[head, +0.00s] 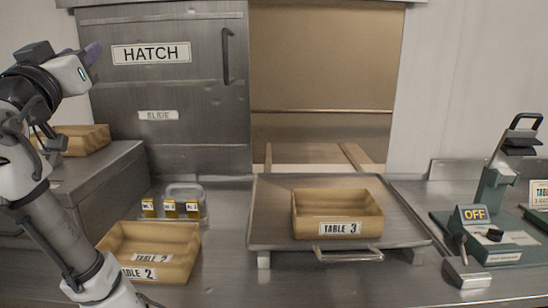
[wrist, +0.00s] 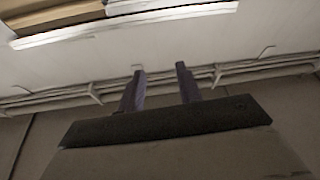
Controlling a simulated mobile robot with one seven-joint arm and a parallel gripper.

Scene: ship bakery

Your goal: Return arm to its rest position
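My arm rises at the left edge of the head view, bent, with my gripper (head: 92,52) high in front of the hatch's left side. In the wrist view my gripper (wrist: 160,72) shows two dark purple fingers standing apart with nothing between them. It faces a pale upper wall or ceiling with pipes and a light strip, and touches nothing there.
Another bin (head: 88,137) tops a metal box (head: 105,172). A green "OFF" device (head: 510,250) stands right. The hatch opening (head: 320,60) is clear.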

